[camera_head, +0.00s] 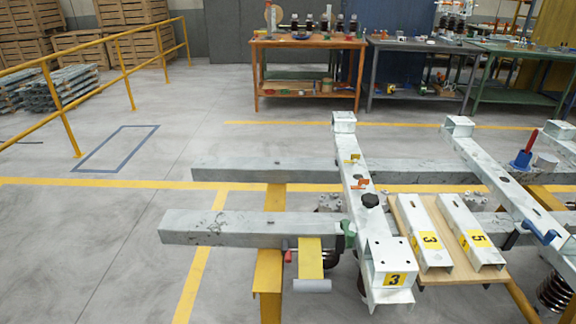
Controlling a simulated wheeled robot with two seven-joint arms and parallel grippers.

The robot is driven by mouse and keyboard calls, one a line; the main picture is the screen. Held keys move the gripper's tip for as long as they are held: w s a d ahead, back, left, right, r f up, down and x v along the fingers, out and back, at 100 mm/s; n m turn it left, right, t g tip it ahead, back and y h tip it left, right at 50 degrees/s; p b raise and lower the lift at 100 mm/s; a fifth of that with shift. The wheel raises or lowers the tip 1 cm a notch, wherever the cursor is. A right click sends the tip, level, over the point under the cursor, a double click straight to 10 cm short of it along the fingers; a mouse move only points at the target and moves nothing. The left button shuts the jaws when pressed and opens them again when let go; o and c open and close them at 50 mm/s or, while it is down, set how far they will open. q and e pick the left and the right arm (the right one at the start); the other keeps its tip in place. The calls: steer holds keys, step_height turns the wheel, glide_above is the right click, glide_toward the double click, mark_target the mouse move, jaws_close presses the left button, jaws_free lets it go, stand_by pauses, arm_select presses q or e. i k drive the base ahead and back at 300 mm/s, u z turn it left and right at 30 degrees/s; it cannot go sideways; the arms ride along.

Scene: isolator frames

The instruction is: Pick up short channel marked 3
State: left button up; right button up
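The short channel marked 3 (423,227) is a pale metal piece with a yellow label near its front end. It lies lengthwise on a light wooden board (462,277) at the lower right. A similar short channel marked 5 (466,227) lies beside it on the right, with a narrow strip of board between them. Neither of my grippers shows in the head view, so I see nothing holding either channel.
A long cross beam (357,180) with a block marked 3 (394,279) stands left of the board. Another beam (500,180) with a blue clamp (538,231) stands right. Two long rails (270,229) run left. Workbenches (308,72) stand behind. Open floor lies left.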

mark_target(430, 250)
steer(key=k, duration=0.5)
steer(key=z, duration=1.7)
steer(key=i, duration=1.05)
steer(key=u, duration=0.65)
